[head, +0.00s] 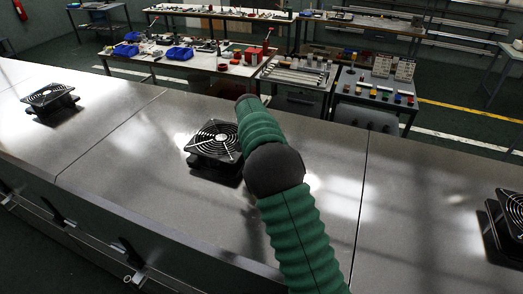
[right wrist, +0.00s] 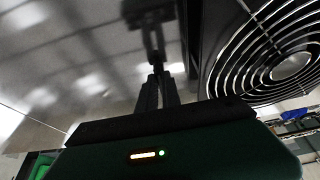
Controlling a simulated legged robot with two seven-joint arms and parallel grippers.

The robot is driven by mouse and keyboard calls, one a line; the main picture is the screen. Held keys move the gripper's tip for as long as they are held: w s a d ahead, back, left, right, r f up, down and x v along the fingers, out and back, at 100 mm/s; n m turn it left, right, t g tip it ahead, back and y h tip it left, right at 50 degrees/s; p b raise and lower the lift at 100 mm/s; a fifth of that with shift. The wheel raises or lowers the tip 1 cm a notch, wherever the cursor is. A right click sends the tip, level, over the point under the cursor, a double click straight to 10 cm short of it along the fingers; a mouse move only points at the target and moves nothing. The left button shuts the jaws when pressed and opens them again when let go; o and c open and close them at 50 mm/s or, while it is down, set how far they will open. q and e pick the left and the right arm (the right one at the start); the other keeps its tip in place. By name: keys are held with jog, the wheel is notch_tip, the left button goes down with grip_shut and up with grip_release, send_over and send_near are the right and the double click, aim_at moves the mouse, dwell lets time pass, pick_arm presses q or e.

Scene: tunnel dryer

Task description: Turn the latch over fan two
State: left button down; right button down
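The middle black fan (head: 214,141) with a round wire guard sits on the metal top of the dryer. My right arm in its green sleeve reaches from the bottom of the head view to just right of this fan; its gripper is hidden there. In the right wrist view my right gripper (right wrist: 157,72) has its fingers together, pointing at the shiny metal, with a fan (right wrist: 280,62) close on the right. A dark shape (right wrist: 150,14) beyond the fingertips may be a reflection; I cannot tell. I cannot make out a latch. My left gripper is not in view.
Other fans stand on the top at left (head: 49,97) and far right (head: 510,215). Dark fittings and a rail run along the dryer's front side (head: 130,250). Benches with blue bins (head: 180,53) and tools stand behind. The metal between the fans is clear.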

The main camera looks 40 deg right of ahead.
jog(key=shift+f+n, duration=0.1)
jog(key=shift+n, duration=0.4)
jog(key=shift+s+n+t+y+b, duration=0.1)
jog(key=shift+n+t+y+b, duration=0.25)
jog(key=shift+n, duration=0.25)
jog(key=n, duration=0.2)
jog(key=shift+s+d+n+t+y, duration=0.1)
jog(key=shift+d+n+t+y, duration=0.05)
jog(key=shift+n+t+y, duration=0.15)
jog(key=n+y, duration=0.1)
jog(key=n, duration=0.1)
jog(key=shift+d+n+t, duration=0.1)
jog(key=shift+n+t, duration=0.2)
jog(key=shift+t, duration=0.05)
jog(key=n, duration=0.2)
jog(key=shift+s+d+n+y, duration=0.1)
jog(key=shift+n+y, duration=0.25)
jog(key=shift+n, duration=0.05)
jog(key=n+y+p, duration=0.1)
jog(key=n, duration=0.2)
jog(key=shift+d+n, duration=0.15)
jog(key=shift+n, duration=0.15)
jog(key=n+y+p, duration=0.2)
jog(key=n, duration=0.2)
jog(key=shift+d+p, duration=0.15)
jog(key=shift+p, duration=0.15)
